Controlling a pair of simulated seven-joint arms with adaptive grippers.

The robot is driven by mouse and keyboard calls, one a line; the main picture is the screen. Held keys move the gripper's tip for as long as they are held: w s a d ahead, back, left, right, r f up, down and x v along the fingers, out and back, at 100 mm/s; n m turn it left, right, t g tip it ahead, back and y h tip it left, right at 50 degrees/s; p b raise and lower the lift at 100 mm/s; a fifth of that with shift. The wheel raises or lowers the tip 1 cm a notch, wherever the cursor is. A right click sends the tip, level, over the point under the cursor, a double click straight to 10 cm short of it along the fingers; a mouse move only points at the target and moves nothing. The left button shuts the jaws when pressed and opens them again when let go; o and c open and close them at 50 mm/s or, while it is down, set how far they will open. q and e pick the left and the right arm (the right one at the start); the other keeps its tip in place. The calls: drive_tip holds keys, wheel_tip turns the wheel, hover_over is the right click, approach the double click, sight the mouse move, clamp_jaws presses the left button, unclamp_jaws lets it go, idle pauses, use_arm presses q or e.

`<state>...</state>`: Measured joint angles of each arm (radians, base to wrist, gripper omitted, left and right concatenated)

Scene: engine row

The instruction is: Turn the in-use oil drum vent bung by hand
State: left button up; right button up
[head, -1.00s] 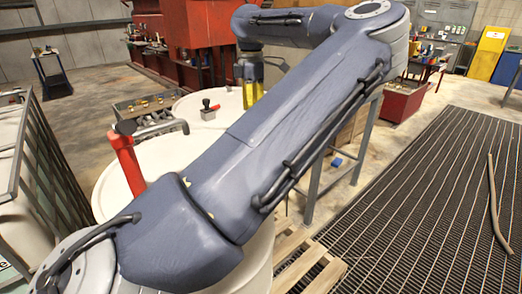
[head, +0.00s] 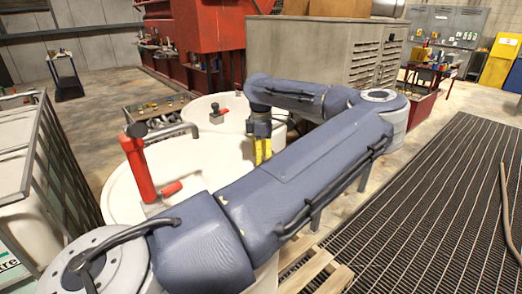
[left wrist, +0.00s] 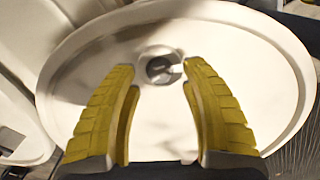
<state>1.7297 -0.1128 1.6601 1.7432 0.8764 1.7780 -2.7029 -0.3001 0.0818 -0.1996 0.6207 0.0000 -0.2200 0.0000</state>
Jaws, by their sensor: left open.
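My left gripper (head: 263,150) is open and empty, pointing down above the right part of a white drum lid in the head view. In the left wrist view its yellow fingers (left wrist: 160,78) stand apart over the white drum lid (left wrist: 75,90). A small grey bung (left wrist: 163,69) sits in a round recess in that lid, framed between and just beyond the fingertips. The fingers are apart from it. In the head view the bung is hidden by my arm. The near white drum (head: 120,195) carries a red hand pump (head: 138,165) with a grey spout. My right gripper is not in view.
A second white drum (head: 195,112) with a small dark and red fitting (head: 217,113) stands behind. A caged white tank (head: 30,190) is at the left, a wooden pallet (head: 318,265) below, and a floor grating (head: 440,190) at the right. A grey louvred cabinet (head: 320,60) stands at the back.

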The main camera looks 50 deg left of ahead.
use_arm(q)
drive_tip(key=shift+f, duration=0.65)
clamp_jaws()
